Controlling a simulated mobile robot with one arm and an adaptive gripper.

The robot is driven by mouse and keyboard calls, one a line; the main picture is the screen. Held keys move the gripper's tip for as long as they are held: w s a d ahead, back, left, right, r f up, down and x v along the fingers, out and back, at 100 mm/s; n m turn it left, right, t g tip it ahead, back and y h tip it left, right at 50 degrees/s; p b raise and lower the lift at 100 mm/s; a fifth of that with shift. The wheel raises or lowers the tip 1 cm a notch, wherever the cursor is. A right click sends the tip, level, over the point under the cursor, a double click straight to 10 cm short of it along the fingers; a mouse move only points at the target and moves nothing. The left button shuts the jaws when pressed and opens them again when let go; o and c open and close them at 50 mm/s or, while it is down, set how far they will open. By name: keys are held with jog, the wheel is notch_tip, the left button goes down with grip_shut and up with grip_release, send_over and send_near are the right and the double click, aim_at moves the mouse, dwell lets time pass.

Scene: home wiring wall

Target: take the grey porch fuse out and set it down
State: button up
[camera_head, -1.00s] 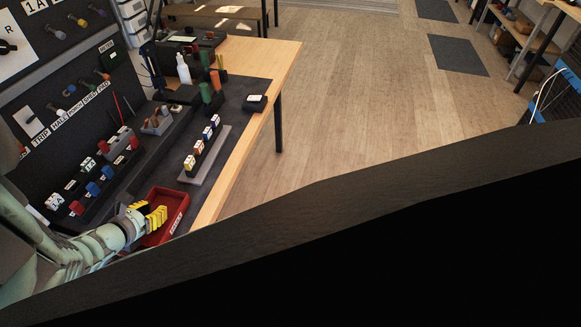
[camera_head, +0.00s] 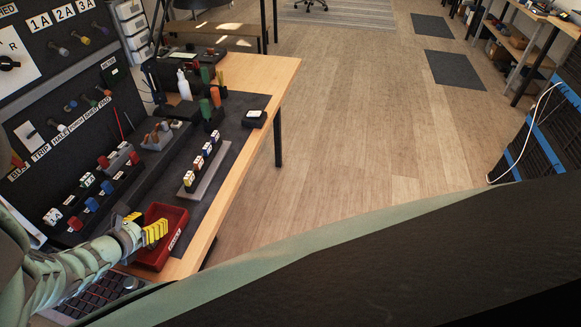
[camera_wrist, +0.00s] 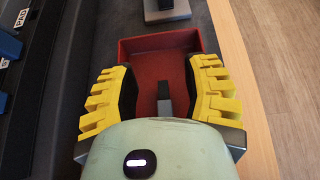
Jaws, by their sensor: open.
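My gripper (camera_head: 155,232) is over the red tray (camera_head: 180,214) at the near edge of the bench. In the wrist view its two yellow fingers (camera_wrist: 160,95) stand wide apart, with a gap on each side of a small grey piece (camera_wrist: 164,91) in the red tray (camera_wrist: 160,42). The head view does not show this piece. The label wall (camera_head: 62,125) carries the words TRIP, HALL, PORCH, SHED and PAD.
A grey rack (camera_head: 203,168) of coloured blocks stands beyond the tray. Several red, blue and green pieces (camera_head: 92,204) sit on the dark shelf at the left. Orange and green tools (camera_head: 212,105) stand farther back.

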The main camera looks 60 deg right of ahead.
jog(key=shift+a+r, duration=0.15)
jog(key=shift+r, duration=0.85)
jog(key=shift+a+r, duration=0.15)
jog(key=shift+r, duration=0.85)
jog(key=shift+d+r, duration=0.15)
jog(key=shift+r, duration=2.2)
jog(key=shift+s, duration=0.1)
